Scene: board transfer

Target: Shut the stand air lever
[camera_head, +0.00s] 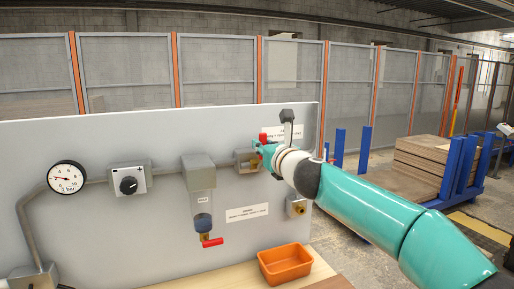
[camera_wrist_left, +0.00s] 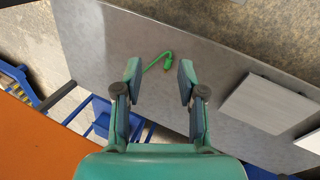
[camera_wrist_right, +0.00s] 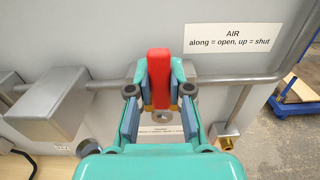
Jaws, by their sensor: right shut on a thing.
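The red air lever (camera_wrist_right: 158,75) stands up from its hub, across the horizontal pipe, in the right wrist view. My right gripper (camera_wrist_right: 160,85) is shut on it, one finger on each side. In the head view the right gripper (camera_head: 262,148) is at the panel's right part, with a bit of red lever (camera_head: 263,138) showing; the arm hides much of the valve. The AIR label (camera_wrist_right: 233,39) reads along = open, up = shut. My left gripper (camera_wrist_left: 159,80) is open and empty above a grey surface (camera_wrist_left: 95,50) with a green hooked piece (camera_wrist_left: 155,60).
The panel (camera_head: 100,140) also carries a gauge (camera_head: 67,178), a knob box (camera_head: 129,180) and a filter bowl with a lower red lever (camera_head: 212,242). An orange tray (camera_head: 285,263) sits on the wooden bench below. Blue posts and stacked boards (camera_head: 425,162) stand at right.

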